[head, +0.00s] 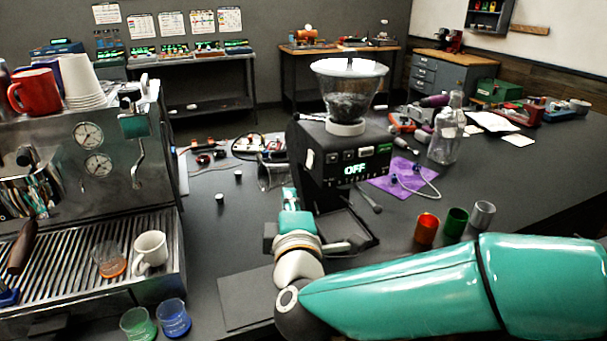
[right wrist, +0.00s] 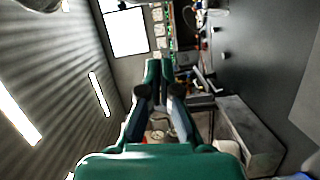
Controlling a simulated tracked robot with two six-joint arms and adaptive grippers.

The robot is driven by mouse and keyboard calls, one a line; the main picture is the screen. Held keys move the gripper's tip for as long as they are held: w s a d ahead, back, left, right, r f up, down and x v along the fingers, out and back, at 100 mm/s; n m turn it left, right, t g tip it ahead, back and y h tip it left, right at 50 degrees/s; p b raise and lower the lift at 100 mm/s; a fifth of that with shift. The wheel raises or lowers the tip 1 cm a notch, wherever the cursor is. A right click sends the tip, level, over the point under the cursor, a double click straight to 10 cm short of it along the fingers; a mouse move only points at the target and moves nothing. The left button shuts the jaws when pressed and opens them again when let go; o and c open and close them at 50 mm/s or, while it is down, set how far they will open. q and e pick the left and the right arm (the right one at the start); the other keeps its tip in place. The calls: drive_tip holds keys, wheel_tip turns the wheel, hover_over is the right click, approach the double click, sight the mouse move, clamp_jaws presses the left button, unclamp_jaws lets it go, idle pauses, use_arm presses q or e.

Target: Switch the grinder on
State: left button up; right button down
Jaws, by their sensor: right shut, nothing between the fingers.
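The black grinder (head: 326,180) stands on the dark counter in the middle of the head view, with a clear hopper (head: 348,90) of dark beans on top. Its front display (head: 355,169) reads OFF in lit letters. A row of small buttons (head: 349,155) sits above the display, and a pale piece (head: 310,158) shows on its left side. My right gripper (head: 291,196) is in front of the grinder's lower left, pointing away from the camera; contact cannot be told. In the right wrist view its fingers (right wrist: 159,72) are together and empty. My left gripper is not in view.
A steel espresso machine (head: 60,180) stands at the left, with cups on its tray and top. Green, orange and steel cups (head: 456,222) stand right of the grinder. The counter's right side has free room.

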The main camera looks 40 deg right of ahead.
drive_tip(key=w+d, duration=0.7)
drive_tip(key=d, duration=0.1)
drive_tip(key=shift+w+d+f, duration=0.2)
drive_tip(key=shift+w+f, duration=0.15)
drive_tip(key=shift+w, duration=0.05)
drive_tip(key=shift+s+d+n+p, duration=0.1)
drive_tip(key=shift+d+n+p, duration=0.1)
drive_tip(key=shift+n+p, duration=0.2)
drive_tip(key=s+a+f, duration=0.1)
drive_tip(key=s+a, duration=0.6)
drive_tip(key=a, duration=0.1)
drive_tip(key=shift+s+a, duration=0.3)
drive_tip(key=shift+s, duration=0.1)
